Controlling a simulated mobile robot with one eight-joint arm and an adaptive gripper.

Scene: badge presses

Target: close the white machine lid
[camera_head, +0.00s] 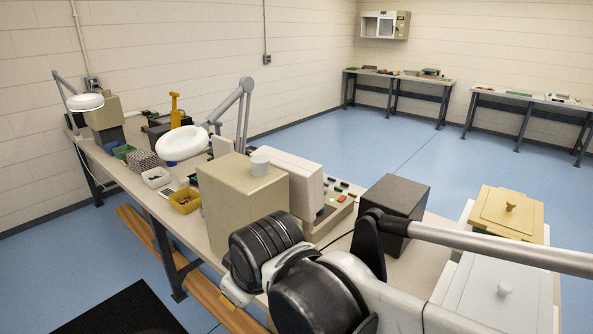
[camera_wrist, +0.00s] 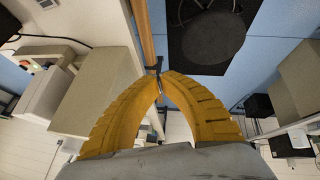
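A white machine (camera_head: 487,318) stands at the lower right of the head view. Its flat white lid (camera_head: 478,285) has a round knob (camera_head: 504,289) on top. The lid looks roughly level, but I cannot tell whether a gap is left under it. Its lower part is cut off by the frame edge. My gripper (camera_wrist: 161,76) has two yellow ribbed fingers in the wrist view, with tips brought together and nothing seen between them. The white machine is not recognisable in the wrist view.
A similar machine with a yellow lid (camera_head: 510,212) stands just behind the white one. A black box (camera_head: 393,208), a beige box (camera_head: 240,205) and a white box (camera_head: 290,178) stand on the bench. A ring lamp (camera_head: 182,143) rises beyond. The blue floor (camera_head: 330,140) behind is clear.

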